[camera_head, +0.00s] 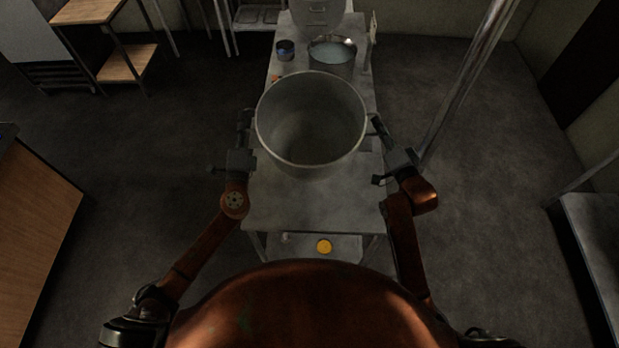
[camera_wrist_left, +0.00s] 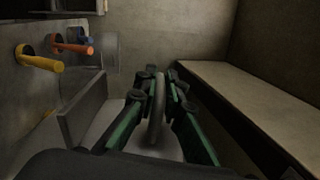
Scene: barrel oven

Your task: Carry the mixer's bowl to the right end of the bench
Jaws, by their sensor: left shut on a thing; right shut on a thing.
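The large grey metal bowl (camera_head: 310,150) is in the middle of the head view, over the narrow metal bench (camera_head: 300,212). It is upright, and its open top shows an empty inside. Whether its base touches the bench cannot be told. My left gripper (camera_head: 245,122) is shut on the bowl's left side. In the left wrist view my left gripper's green-sided fingers (camera_wrist_left: 158,95) close on a grey curved handle (camera_wrist_left: 159,112). My right gripper (camera_head: 377,126) is shut on the bowl's right side. The fingertips are small and dark in the head view.
Behind the bowl stand a smaller pot with pale contents (camera_head: 333,56) and a dark blue can (camera_head: 286,49). A slanting metal pole (camera_head: 465,85) rises on the right. A yellow round thing (camera_head: 323,246) lies on the lower shelf. The near bench top is bare.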

